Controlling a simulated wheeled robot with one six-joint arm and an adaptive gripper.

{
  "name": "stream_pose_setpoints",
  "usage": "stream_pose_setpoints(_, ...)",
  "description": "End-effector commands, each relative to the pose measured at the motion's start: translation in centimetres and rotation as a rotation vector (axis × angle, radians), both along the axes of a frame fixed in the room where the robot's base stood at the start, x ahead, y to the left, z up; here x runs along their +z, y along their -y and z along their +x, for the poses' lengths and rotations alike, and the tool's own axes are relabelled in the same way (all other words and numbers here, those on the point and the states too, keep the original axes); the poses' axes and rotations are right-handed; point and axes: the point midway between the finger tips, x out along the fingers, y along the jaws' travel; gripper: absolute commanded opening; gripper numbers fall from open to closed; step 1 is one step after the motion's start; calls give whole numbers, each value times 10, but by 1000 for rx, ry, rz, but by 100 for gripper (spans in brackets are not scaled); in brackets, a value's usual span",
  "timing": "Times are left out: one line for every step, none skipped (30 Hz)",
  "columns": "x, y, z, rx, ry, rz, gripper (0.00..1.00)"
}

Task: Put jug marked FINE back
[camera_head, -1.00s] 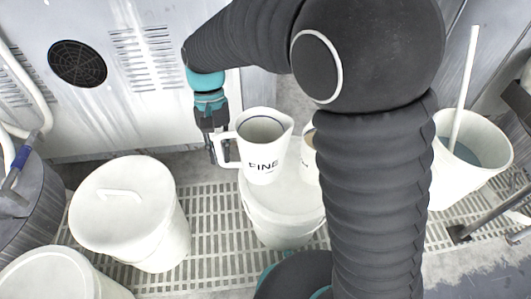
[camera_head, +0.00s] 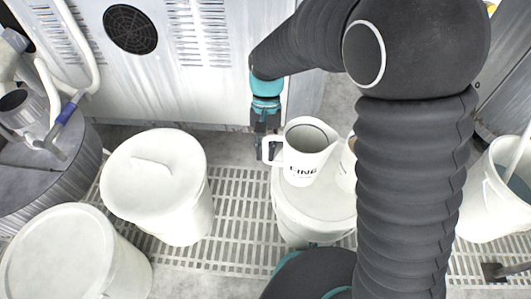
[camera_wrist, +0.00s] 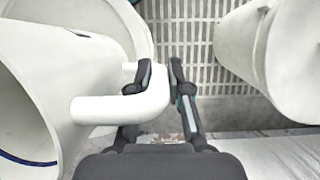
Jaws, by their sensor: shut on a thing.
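The white jug marked FINE (camera_head: 305,165) is upright at the white lidded bucket (camera_head: 308,232) in the middle. Its base overlaps the lid in the head view; I cannot tell whether it touches. My gripper (camera_head: 264,150) is at the jug's left side, on its handle. In the wrist view the two fingers of my gripper (camera_wrist: 160,75) are closed on the white handle (camera_wrist: 105,108), and the jug body (camera_wrist: 75,75) fills the left side.
Another pale jug (camera_head: 347,168) stands right beside it, partly hidden by my arm. Lidded white buckets stand at left (camera_head: 155,175) and front left (camera_head: 60,255). An open bucket (camera_head: 490,205) with liquid and a stick is at right. Grated floor (camera_head: 235,210) is clear between the buckets.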

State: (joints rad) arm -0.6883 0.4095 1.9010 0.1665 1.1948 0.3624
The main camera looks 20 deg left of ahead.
Motion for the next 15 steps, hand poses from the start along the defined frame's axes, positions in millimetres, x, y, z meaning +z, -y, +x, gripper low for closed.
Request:
stream_pose_setpoints(-9,0,0,-1,-2,-2,0)
stream_pose_setpoints(-12,1,0,-1,-2,-2,0)
stream_pose_setpoints(-15,1,0,-2,-1,-1,0)
stream_pose_setpoints(-16,0,0,-2,-1,-1,0)
stream_pose_setpoints(-17,0,0,-2,0,0,0)
stream_pose_setpoints(-17,0,1,-2,1,0,0)
stream_pose_setpoints(-16,0,1,-2,1,0,0)
stream_pose_setpoints(-16,0,1,-2,1,0,0)
stream_pose_setpoints(-16,1,1,-2,1,0,0)
stream_pose_setpoints(-16,1,1,-2,1,0,0)
stream_pose_setpoints(-16,1,1,-2,1,0,0)
stream_pose_setpoints(-17,1,1,-2,1,0,0)
stream_pose_setpoints(-18,1,1,-2,1,0,0)
stream_pose_setpoints(-19,1,1,-2,0,0,0)
stream_pose_setpoints(-20,1,1,-2,0,0,0)
